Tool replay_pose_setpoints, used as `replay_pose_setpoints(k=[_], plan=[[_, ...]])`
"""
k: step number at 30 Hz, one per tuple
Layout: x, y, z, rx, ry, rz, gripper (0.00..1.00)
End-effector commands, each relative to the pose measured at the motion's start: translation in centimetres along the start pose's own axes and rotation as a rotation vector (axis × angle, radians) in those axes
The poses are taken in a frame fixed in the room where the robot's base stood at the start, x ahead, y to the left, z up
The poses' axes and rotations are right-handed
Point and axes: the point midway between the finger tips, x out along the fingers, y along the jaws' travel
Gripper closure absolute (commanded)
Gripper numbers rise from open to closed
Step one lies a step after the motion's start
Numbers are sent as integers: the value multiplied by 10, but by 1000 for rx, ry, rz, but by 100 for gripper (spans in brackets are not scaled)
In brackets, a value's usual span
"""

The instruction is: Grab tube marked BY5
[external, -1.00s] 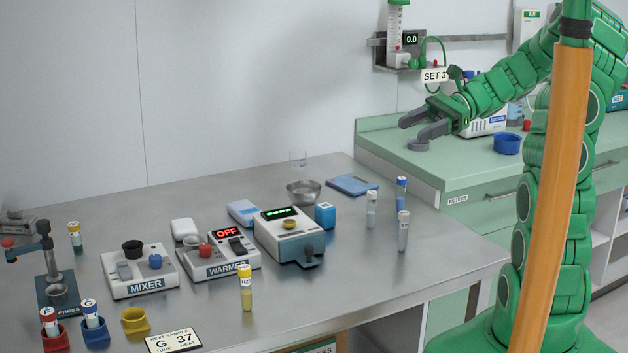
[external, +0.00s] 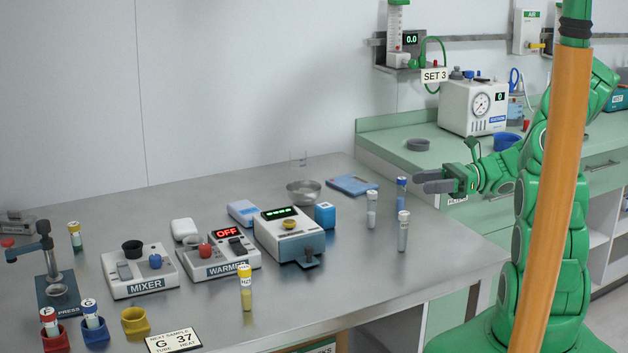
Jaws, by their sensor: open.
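No label reading BY5 can be made out. Three tubes stand upright at the right of the steel table: a blue-capped tube (external: 401,195), a white-capped tube (external: 372,210) and a front white-capped tube (external: 403,234). Their labels are too small to read. A yellow-capped tube (external: 246,290), its label starting with what looks like HZ, stands near the front. Another yellow-capped tube (external: 75,238) is at the far left. My gripper (external: 428,181) is open and empty, pointing left, just right of the blue-capped tube in the picture and apart from it.
Tubes F (external: 50,322) and G (external: 92,320) stand in red and blue holders beside an empty yellow holder (external: 135,321). The mixer (external: 138,272), warmer (external: 222,255) and another device (external: 290,238) fill the middle. Bare steel lies around the right tubes. An orange post (external: 551,200) stands in front of my arm.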

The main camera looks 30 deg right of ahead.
Motion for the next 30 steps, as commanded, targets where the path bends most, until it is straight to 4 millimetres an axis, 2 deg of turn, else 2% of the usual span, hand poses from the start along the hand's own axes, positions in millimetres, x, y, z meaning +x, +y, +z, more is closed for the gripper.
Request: replay_pose_setpoints(k=[1, 6, 13, 19, 30], plan=[[0, 0, -14, 5, -2, 0, 45], [1, 0, -56, 5, -1, 3, 45], [0, 0, -100, 1, 1, 2, 45], [1, 0, -115, -1, 1, 2, 45], [29, 0, -114, -1, -1, 3, 45]])
